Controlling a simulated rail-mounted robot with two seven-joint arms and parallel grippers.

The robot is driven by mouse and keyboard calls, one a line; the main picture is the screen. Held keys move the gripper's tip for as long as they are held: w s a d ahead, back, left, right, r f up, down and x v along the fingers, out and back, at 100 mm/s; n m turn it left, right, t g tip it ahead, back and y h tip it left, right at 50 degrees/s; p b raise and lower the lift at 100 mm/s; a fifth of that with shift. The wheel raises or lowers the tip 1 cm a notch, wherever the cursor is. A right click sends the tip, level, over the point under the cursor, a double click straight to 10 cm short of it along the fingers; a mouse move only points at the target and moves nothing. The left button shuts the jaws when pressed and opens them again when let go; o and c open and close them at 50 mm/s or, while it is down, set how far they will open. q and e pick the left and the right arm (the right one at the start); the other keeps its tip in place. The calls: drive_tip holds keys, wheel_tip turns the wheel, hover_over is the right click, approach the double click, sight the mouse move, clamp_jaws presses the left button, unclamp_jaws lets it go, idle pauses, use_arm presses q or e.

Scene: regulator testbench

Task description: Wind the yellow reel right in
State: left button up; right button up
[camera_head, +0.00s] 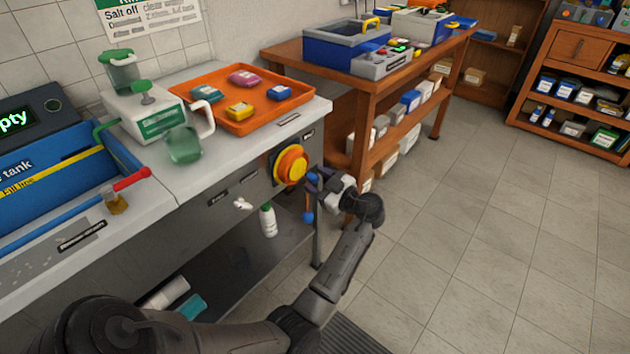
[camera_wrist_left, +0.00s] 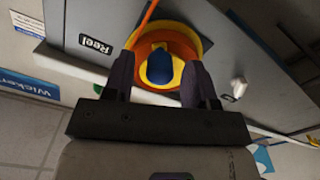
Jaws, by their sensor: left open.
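In the left wrist view the reel (camera_wrist_left: 184,44) is beside a "Reel" label. A blue knob (camera_wrist_left: 159,68) stands out in front of its face. My left gripper (camera_head: 316,184) is just in front and to the right of the reel. Its fingers are open, one on each side of the blue knob in the left wrist view; whether they touch it I cannot tell. An orange line (camera_head: 308,198) hangs by the gripper with a blue end (camera_head: 308,216). My right gripper is out of view.
The bench above holds an orange tray (camera_head: 205,84) with several coloured blocks and a white-green machine (camera_head: 140,112). A white tap-like knob (camera_head: 242,204) sticks out left of the reel. A white bottle (camera_head: 268,219) stands below. The tiled floor to the right is clear.

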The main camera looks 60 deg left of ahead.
use_arm(q)
drive_tip(key=shift+s+a, duration=0.15)
drive_tip(key=shift+a, duration=0.35)
drive_tip(key=c, duration=0.9)
